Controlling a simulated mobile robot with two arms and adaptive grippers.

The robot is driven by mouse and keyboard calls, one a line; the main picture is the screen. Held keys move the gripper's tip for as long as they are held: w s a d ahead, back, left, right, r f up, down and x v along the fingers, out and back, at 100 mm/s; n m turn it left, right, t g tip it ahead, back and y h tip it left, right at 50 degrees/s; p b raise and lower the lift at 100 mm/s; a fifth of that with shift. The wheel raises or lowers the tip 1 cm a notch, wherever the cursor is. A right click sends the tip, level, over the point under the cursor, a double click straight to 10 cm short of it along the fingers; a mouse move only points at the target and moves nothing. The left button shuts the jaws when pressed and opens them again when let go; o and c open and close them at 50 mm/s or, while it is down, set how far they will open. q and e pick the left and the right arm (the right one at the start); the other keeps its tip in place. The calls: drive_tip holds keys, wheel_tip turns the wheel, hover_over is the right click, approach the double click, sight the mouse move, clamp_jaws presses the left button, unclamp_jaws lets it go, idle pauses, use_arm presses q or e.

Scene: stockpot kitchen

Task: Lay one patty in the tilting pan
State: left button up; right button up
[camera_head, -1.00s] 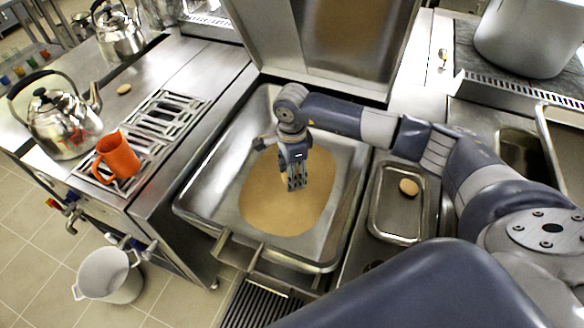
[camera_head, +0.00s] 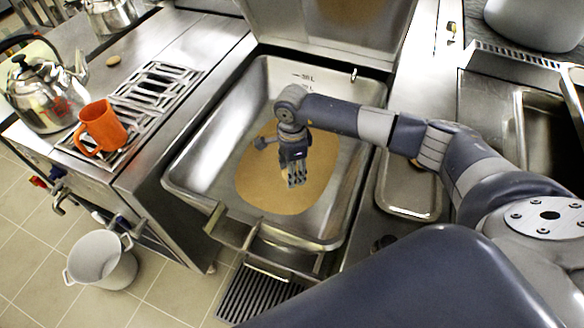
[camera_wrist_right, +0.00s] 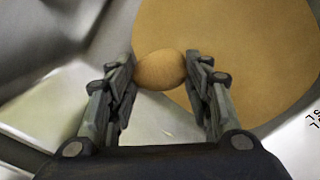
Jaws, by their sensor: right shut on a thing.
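The tilting pan (camera_head: 203,150) is a wide steel basin with its lid raised and a round tan patch (camera_head: 262,190) on its floor. My right gripper (camera_head: 296,180) points down inside the pan's outline, over the tan patch. In the right wrist view my right gripper (camera_wrist_right: 163,80) is shut on a small brown round patty (camera_wrist_right: 160,70), one finger on each side. The tan patch lies behind the patty there; the gap between them cannot be told. My left gripper is not in view.
A shallow steel tray (camera_head: 408,208) sits right of the pan, partly under my right arm. On the left are an orange mug (camera_head: 102,127), a kettle (camera_head: 45,100) and a small tan disc (camera_head: 113,60). A grey pot (camera_head: 102,262) stands on the floor.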

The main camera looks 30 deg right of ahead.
wheel_tip(320, 180, down, 12)
drive_tip(key=b, duration=1)
drive_tip(key=o, duration=1.1)
drive_tip(key=shift+r, duration=0.1)
wheel_tip(320, 180, up, 12)
